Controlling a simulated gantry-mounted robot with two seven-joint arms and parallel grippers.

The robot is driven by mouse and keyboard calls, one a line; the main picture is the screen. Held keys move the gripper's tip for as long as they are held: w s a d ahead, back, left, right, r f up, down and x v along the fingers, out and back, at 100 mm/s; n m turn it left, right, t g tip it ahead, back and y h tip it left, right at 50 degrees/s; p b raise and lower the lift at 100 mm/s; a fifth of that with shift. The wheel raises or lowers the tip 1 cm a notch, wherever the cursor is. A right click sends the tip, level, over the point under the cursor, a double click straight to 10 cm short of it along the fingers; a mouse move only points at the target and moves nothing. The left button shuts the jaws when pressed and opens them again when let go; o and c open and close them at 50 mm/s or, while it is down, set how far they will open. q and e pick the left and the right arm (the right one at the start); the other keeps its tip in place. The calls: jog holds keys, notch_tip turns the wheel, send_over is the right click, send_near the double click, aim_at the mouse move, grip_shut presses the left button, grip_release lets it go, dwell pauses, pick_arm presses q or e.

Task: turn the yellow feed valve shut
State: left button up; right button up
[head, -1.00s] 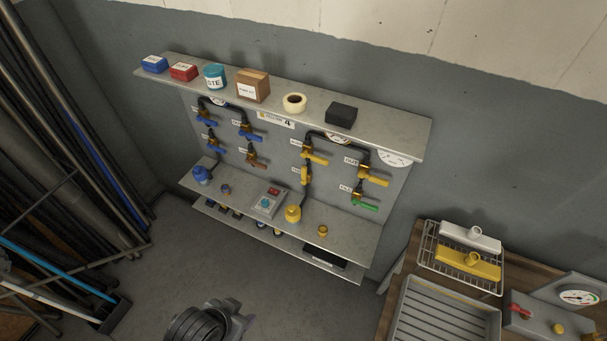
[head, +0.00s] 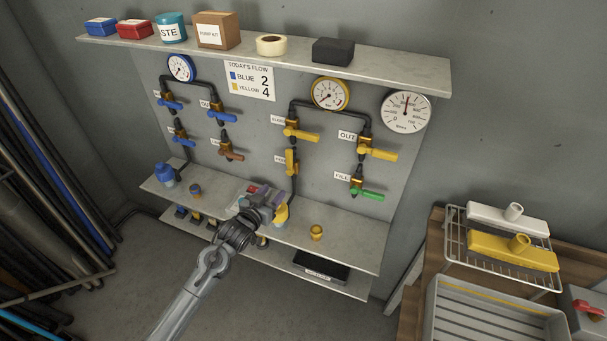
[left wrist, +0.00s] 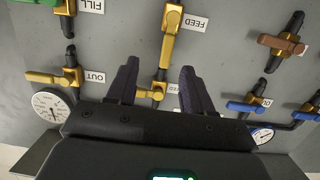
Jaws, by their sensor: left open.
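The yellow feed valve (head: 291,161) is on the panel below another yellow valve (head: 300,134). Its handle lies in line with the black pipe. In the left wrist view, which is upside down, the feed valve (left wrist: 168,40) shows beside its FEED label. My left gripper (head: 270,198) is open and empty, below the feed valve in the head view and in front of the lower shelf. In the left wrist view its two dark fingers (left wrist: 158,68) are spread, with the yellow fittings beyond the gap. I see no contact with the valve. My right gripper is not in view.
A yellow OUT valve (head: 378,151) and a green-handled FILL valve (head: 370,194) are to the right. Blue-handled valves (head: 220,116) and a brown-handled one (head: 231,154) are to the left. The lower shelf (head: 345,250) juts out below, carrying a yellow cap (head: 316,232).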

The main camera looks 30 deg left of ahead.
pick_arm(q)
jog(key=t+b, duration=0.1)
jog(key=b, duration=0.6)
send_near(288, 156)
jog(key=shift+t+y, duration=0.3)
jog(key=shift+t, duration=0.1)
jog(key=w+b, duration=0.1)
jog(key=w, duration=0.2)
jog(key=w+a, duration=0.1)
jog(key=w, duration=0.3)
jog(key=w+a+b, duration=0.1)
jog(key=w, duration=0.2)
jog(key=shift+w+f+b, duration=0.35)
jog(key=shift+w+f, duration=0.05)
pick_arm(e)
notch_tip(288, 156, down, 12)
pick_arm(q)
jog(key=shift+c, duration=0.5)
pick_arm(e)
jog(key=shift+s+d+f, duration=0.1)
pick_arm(q)
grip_shut()
